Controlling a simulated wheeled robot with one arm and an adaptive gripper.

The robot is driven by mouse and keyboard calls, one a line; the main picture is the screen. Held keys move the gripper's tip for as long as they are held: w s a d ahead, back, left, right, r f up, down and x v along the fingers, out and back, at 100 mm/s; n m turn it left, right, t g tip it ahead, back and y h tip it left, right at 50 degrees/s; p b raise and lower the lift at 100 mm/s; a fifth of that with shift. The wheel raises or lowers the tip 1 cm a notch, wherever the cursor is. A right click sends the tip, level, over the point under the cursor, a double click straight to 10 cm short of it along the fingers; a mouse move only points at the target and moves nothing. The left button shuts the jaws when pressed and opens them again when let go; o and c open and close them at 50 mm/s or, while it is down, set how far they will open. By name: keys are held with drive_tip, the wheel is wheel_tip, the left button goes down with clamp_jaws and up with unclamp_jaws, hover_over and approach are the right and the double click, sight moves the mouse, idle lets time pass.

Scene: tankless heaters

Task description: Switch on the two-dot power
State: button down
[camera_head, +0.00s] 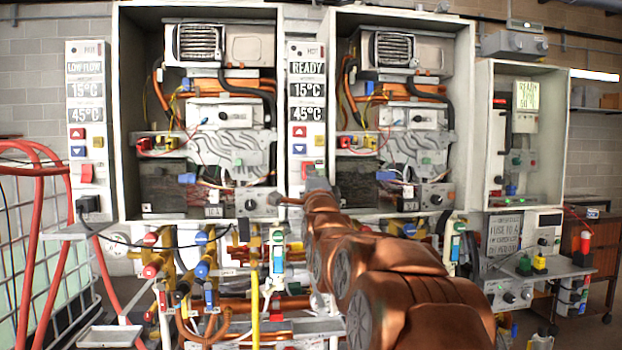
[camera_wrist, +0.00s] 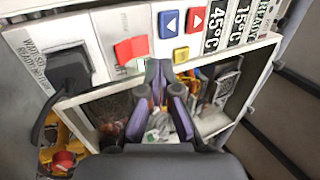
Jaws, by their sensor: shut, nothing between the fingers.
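The heater panel (camera_head: 307,65) between the two open cabinets reads READY, 15°C and 45°C. Its red rocker switch (camera_head: 308,168) sits low on it, partly behind my gripper (camera_head: 317,183). In the wrist view this red switch (camera_wrist: 131,49) shows whole, tilted in the picture. My gripper (camera_wrist: 160,72) is shut and empty, its tips just beside the switch; contact cannot be told. A second panel (camera_head: 88,65) at the far left reads LOW FLOW and has its own red switch (camera_head: 87,173).
A yellow button (camera_wrist: 181,55), blue button (camera_wrist: 169,23) and red button (camera_wrist: 195,19) lie near the switch. A black plug (camera_wrist: 68,70) with a cable is on the panel's other side. Pipes and valves crowd below the cabinets.

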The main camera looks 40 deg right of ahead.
drive_tip(key=s+a+b, duration=0.1)
drive_tip(key=s+a, duration=0.3)
drive_tip(key=s, duration=0.3)
drive_tip(key=shift+a, duration=0.2)
idle(0.5)
drive_tip(key=w+a+f+n+g+y+p, duration=0.1)
drive_tip(key=w+a+f+n+g+y, duration=0.1)
drive_tip(key=a+f+n+y, duration=0.35)
drive_tip(key=w+a+f+n+g+y+p, duration=0.1)
drive_tip(key=w+a+f+n+y, duration=0.15)
drive_tip(key=a+f, duration=0.5)
drive_tip(key=s+a+f+n+g+y+p, duration=0.1)
drive_tip(key=s+a+f+n+g+y, duration=0.3)
drive_tip(key=a+f, duration=0.6)
drive_tip(key=s+a+f+n+g+p, duration=0.1)
drive_tip(key=s+a+f+n+g, duration=0.3)
drive_tip(key=s+f, duration=0.25)
drive_tip(key=s+a+f+n+g+p, duration=0.2)
drive_tip(key=s+a+f+n+g, duration=0.15)
drive_tip(key=s+f, duration=0.3)
drive_tip(key=s+a+f+n+g, duration=0.1)
drive_tip(key=s+n+g, duration=0.1)
drive_tip(key=s, duration=0.7)
drive_tip(key=s+a+f+n+g+p, duration=0.1)
drive_tip(key=s+n+g, duration=0.2)
drive_tip(key=s, duration=0.6)
drive_tip(key=shift+s+a+f+g+y, duration=0.3)
drive_tip(key=shift+f+g+y, duration=0.1)
drive_tip(key=shift+g, duration=0.25)
